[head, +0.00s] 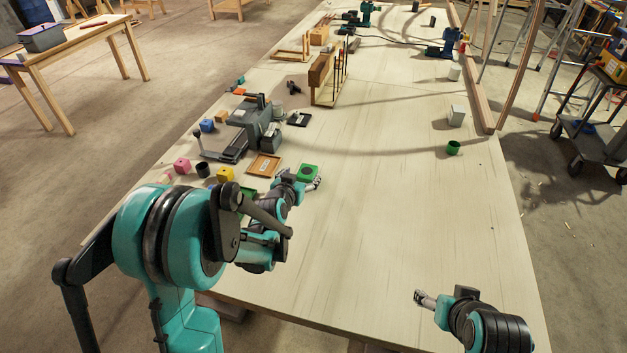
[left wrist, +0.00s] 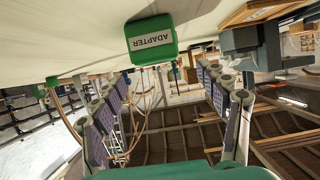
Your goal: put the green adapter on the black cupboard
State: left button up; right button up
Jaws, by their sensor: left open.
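The green adapter (head: 308,171) lies on the long pale table, just beyond my left gripper (head: 312,184) in the head view. In the left wrist view, the green adapter (left wrist: 152,42), with a white label reading ADAPTER, shows at the top centre, beyond the spread fingers. I cannot make out a black cupboard with certainty.
A wooden tray (head: 264,165), a yellow cube (head: 225,174), a black cup (head: 203,170) and a grey machine (head: 253,121) crowd the left side. A green cup (head: 453,148) and a pale block (head: 456,116) stand at right. The table's middle is clear.

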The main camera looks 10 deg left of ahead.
aim_at(307, 171)
pick_arm(q)
jog(key=b+x, duration=0.1)
jog(key=x, duration=0.1)
jog(key=b+x, duration=0.1)
jog(key=x, duration=0.2)
jog(key=shift+w+d+f, duration=0.1)
jog(key=shift+d+f, duration=0.05)
jog(key=shift+f, duration=0.35)
pick_arm(e)
notch_tip(307, 171, down, 3)
jog(key=shift+r, duration=0.2)
pick_arm(q)
jog(key=shift+w+f, duration=0.1)
jog(key=shift+w, duration=0.15)
pick_arm(e)
jog(key=shift+w, duration=0.1)
pick_arm(q)
jog(key=shift+s, duration=0.1)
jog(key=c, duration=1.4)
jog(key=shift+r, duration=0.25)
pick_arm(e)
jog(key=shift+r, duration=0.1)
